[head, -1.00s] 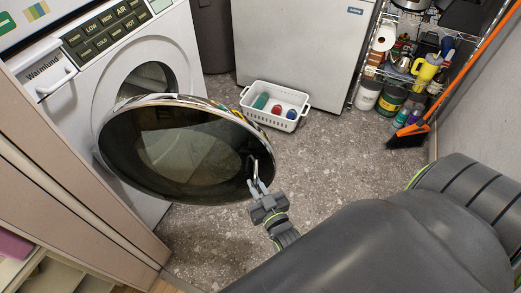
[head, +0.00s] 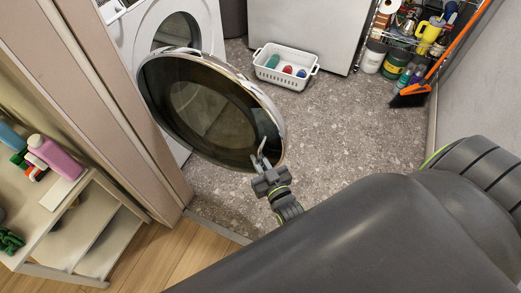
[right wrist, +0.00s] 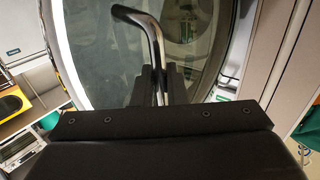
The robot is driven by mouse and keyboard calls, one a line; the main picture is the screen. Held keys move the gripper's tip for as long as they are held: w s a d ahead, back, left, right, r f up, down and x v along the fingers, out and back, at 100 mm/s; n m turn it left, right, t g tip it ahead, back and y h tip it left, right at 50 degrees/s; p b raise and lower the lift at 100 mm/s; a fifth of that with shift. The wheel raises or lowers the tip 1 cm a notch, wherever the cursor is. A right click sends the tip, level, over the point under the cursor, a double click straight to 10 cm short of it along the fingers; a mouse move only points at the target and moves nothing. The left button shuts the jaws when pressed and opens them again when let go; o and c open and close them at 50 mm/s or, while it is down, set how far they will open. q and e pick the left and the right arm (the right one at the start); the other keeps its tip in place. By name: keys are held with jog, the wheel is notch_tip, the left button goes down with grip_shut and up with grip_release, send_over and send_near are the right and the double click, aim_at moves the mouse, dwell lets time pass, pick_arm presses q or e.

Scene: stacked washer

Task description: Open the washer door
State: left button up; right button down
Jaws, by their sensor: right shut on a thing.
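The washer (head: 140,28) is white and stands at the upper left of the head view. Its round dark-glass door (head: 205,110) with a chrome rim is swung well out from the drum opening (head: 177,32). My right gripper (head: 262,165) is shut on the door's metal handle at the door's lower right edge. In the right wrist view the bent handle (right wrist: 152,38) runs down between the fingers (right wrist: 158,85), with the door glass (right wrist: 105,60) behind it. My left gripper is not in view.
A white basket (head: 284,68) sits on the speckled floor by a white cabinet. A door frame (head: 120,100) stands close left of the washer door. A shelf unit (head: 90,225) is at the left, and an orange broom (head: 412,92) leans at right. Open floor lies centre right.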

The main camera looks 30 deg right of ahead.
jog(key=shift+a, duration=0.1)
dwell(0.3)
jog(key=c, duration=1.6)
grip_release()
jog(key=shift+o, duration=0.2)
jog(key=s, duration=1.7)
jog(key=shift+s+a+p, duration=0.2)
jog(key=shift+a+p, duration=0.25)
